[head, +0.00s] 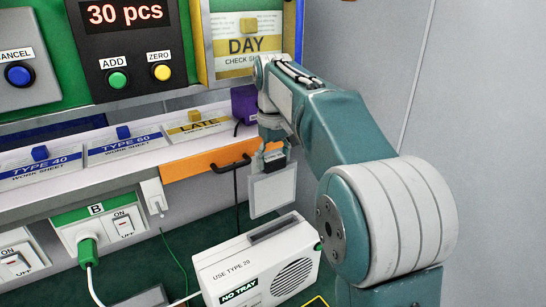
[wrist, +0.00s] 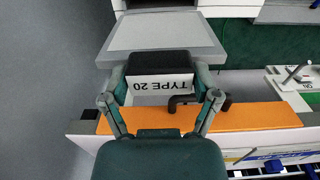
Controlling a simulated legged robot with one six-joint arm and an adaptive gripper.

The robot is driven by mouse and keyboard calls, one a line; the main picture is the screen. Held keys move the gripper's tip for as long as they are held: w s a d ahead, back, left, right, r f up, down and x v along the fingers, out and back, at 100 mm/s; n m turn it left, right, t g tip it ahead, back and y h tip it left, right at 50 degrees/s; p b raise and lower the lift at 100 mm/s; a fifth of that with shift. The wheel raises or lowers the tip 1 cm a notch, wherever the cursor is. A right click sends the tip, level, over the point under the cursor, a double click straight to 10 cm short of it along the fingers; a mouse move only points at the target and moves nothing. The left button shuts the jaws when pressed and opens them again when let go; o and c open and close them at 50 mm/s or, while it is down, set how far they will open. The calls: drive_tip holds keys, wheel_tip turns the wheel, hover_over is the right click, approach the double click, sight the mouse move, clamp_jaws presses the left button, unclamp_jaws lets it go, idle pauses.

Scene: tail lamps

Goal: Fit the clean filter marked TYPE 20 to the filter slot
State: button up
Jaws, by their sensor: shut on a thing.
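My gripper (head: 272,152) is shut on the dark grip of a filter (head: 272,190) with a pale flat panel in a grey frame. In the wrist view my gripper (wrist: 160,82) has a finger on each side of the grip, and the filter (wrist: 165,33) bears an upside-down label reading TYPE 20. In the head view the filter hangs below my gripper, apart from the white unit (head: 222,265) marked USE TYPE 20 and NO TRAY. The dark filter slot (head: 275,231) is in the unit's top, below the filter in the picture. The slot's inside is too dark to tell.
An orange drawer front (head: 208,159) with a black handle is close behind my gripper. A purple block (head: 244,103) sits on the shelf above. A socket panel (head: 105,222) with a plugged-in green plug is left of the unit. Open grey wall lies to the right.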

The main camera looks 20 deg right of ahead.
sight(274, 179)
drive_tip(key=shift+f, duration=2.8)
drive_tip(key=shift+f, duration=2.9)
wheel_tip(274, 179, down, 6)
drive_tip(key=shift+f, duration=0.2)
idle(0.5)
drive_tip(key=o, duration=1)
